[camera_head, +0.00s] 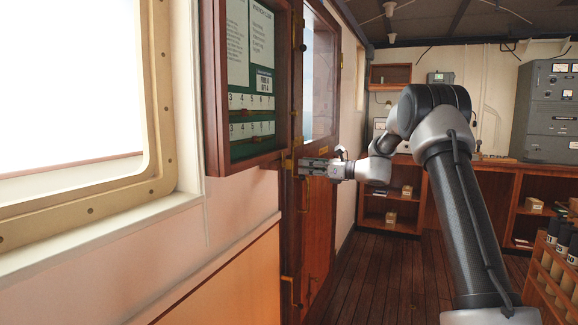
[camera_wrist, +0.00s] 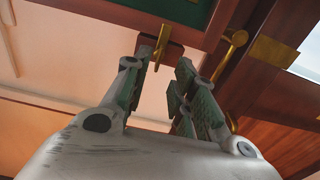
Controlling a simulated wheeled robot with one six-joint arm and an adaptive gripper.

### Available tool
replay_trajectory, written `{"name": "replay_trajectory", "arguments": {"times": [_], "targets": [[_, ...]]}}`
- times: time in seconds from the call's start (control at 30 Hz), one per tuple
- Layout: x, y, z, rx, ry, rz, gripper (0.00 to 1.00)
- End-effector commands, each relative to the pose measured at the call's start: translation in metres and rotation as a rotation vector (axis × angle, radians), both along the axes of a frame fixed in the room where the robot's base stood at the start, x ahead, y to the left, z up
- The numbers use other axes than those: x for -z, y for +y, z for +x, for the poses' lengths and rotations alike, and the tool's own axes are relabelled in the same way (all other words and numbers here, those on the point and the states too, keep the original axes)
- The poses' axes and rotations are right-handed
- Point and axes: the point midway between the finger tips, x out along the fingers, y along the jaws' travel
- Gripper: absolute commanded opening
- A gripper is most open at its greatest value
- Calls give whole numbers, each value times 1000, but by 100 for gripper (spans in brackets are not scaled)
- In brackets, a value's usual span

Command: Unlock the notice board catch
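The notice board (camera_head: 243,165) is a dark wooden frame with a green backing on the left wall. Its lower frame (camera_wrist: 140,22) crosses the top of the wrist view. A small brass catch (camera_wrist: 162,42) sits on that lower frame, and brass also shows at the board's lower right corner (camera_head: 288,163) in the head view. My gripper (camera_head: 304,167) is just below and right of that corner. In the wrist view my gripper (camera_wrist: 165,62) is open, its fingers apart. The catch appears between and just beyond the fingertips; I cannot tell whether they touch it.
A wooden door (camera_head: 318,215) with a window stands right beside the board. Its brass handle (camera_wrist: 234,42) is close to my right finger in the wrist view. A window (camera_head: 75,85) is on the left. Shelves (camera_head: 395,205) and grey equipment (camera_head: 548,110) stand behind; wooden floor (camera_head: 375,275) is open.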

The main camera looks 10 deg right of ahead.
Motion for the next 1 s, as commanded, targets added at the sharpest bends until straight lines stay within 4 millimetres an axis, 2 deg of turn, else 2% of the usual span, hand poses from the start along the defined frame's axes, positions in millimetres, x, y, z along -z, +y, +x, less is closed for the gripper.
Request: {"name": "replay_trajectory", "arguments": {"times": [0.2,0.4,0.77,0.93,1.0], "targets": [[1,30,20,-3,1,-1,26],[1,52,37,-2,0,-2,26],[1,59,42,-1,0,-3,26],[1,59,42,-1,0,-3,0],[1,59,42,-1,0,-3,0]]}}
